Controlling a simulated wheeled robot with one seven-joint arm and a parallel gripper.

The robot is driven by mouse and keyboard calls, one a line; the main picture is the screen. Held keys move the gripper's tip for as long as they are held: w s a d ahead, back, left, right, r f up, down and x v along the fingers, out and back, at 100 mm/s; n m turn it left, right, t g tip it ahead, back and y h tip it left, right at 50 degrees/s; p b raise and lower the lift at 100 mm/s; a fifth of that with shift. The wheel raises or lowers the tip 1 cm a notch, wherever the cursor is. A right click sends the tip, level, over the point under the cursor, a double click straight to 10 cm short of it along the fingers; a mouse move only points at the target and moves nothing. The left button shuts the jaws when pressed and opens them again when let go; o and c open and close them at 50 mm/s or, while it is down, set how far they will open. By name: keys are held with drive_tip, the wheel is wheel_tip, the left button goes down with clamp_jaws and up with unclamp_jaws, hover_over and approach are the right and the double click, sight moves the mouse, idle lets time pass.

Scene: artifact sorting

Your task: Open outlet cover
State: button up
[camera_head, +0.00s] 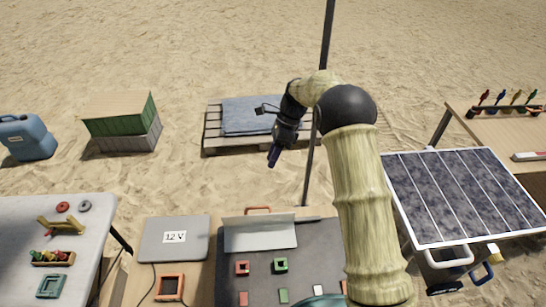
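A light grey panel with an orange handle, seemingly the outlet cover (262,236), is at the back of a dark grey board (320,262) at the bottom middle. It seems tilted up. A red square socket (242,268) and a green square socket (281,265) show uncovered in front of it. My gripper (274,156) hangs in the air, well apart from the cover, and appears in front of the pallet in the picture. Its fingers overlap, so its opening is unclear, and I see nothing held. My arm hides the board's right part.
A grey box marked 12 V (175,240) stands left of the board. A solar panel (462,196) is at right. A thin dark pole (318,120) rises behind the board, close to my arm. A white table (92,212) is at left.

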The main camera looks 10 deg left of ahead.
drive_tip(key=shift+d+r, duration=0.15)
drive_tip(key=shift+d, duration=0.1)
drive_tip(key=c, duration=0.7)
drive_tip(key=s+d+r+n, duration=0.1)
drive_tip(key=d, duration=0.1)
drive_tip(key=s+d+r+n+t, duration=0.1)
drive_tip(key=d, duration=0.2)
drive_tip(key=s+d+n+t+h, duration=0.1)
drive_tip(key=d, duration=0.1)
drive_tip(key=shift+d+r+n, duration=0.15)
drive_tip(key=shift+r+n, duration=0.25)
clamp_jaws()
drive_tip(key=s+d+r+n+t+h, duration=0.1)
drive_tip(key=s+d+n+t, duration=0.1)
drive_tip(key=s+d+n, duration=0.4)
drive_tip(key=s+d+r+n+t+h, duration=0.1)
drive_tip(key=s+d+n+t, duration=0.2)
drive_tip(key=s+d+n, duration=0.3)
drive_tip(key=s+d, duration=0.3)
drive_tip(key=s, duration=0.4)
drive_tip(key=shift+s+d+r+n+h, duration=0.15)
drive_tip(key=shift+s+r+n+h, duration=0.15)
drive_tip(key=shift+s+r+h, duration=0.1)
